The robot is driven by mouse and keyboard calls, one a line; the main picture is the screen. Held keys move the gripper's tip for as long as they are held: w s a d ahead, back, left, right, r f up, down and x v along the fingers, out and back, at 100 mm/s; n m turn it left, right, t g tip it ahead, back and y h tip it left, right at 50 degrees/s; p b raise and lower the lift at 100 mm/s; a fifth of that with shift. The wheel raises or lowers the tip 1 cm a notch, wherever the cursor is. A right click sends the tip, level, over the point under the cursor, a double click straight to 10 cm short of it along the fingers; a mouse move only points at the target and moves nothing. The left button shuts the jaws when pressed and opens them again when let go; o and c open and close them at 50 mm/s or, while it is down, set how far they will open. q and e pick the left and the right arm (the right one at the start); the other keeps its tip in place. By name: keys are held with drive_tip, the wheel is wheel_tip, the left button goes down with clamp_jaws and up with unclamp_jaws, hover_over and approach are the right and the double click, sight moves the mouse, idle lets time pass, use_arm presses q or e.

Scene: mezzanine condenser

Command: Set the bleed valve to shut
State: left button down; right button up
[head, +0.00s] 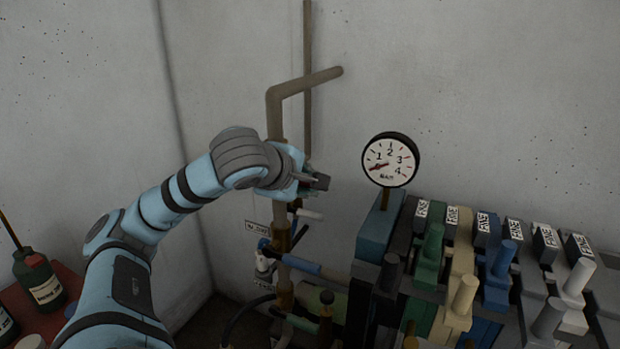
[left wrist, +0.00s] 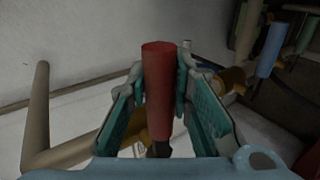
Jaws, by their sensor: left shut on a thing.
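My left gripper (head: 318,182) is at the brown vertical pipe (head: 275,125), in the middle of the head view. In the left wrist view, a red cylindrical handle (left wrist: 158,95) stands between the two teal-padded fingers of my left gripper (left wrist: 160,78), which is shut on it. The handle has a dark stem at its lower end. In the head view the handle is hidden by the gripper, and I cannot read which valve it belongs to. My right gripper is not in view.
A round gauge (head: 389,160) stands to the right, above a bank of coloured levers (head: 465,293). Bottles (head: 38,281) stand at the far left.

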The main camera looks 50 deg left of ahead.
use_arm(q)
drive_tip(key=shift+f, duration=0.1)
drive_tip(key=c, duration=1.4)
unclamp_jaws()
drive_tip(key=shift+s, duration=0.1)
